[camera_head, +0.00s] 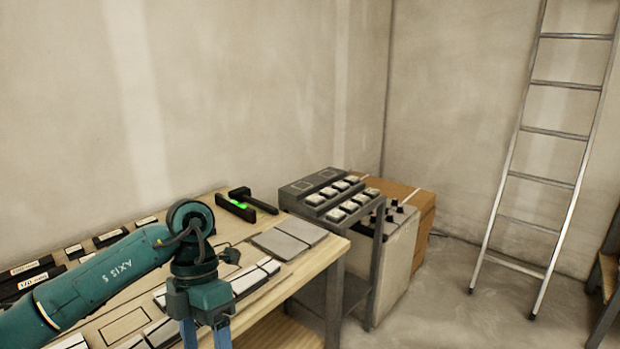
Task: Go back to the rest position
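My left arm comes in from the left over the workbench, and its gripper (205,335) points down at the bottom of the picture. Its two blue fingers stand apart with a gap between them. Their tips are cut off by the lower edge, and I see nothing held between them. My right gripper is not in view. On the wooden workbench (322,256) lie two grey tiles (288,239) side by side, and a row of pale tiles (250,281) partly behind my arm.
A dark tool with a green light (240,204) lies at the bench's back. Right of the bench stand a grey rack of light blocks (330,194), a control box with knobs (401,245) and a brown carton (425,205). A ladder (550,133) leans on the wall; floor before it is clear.

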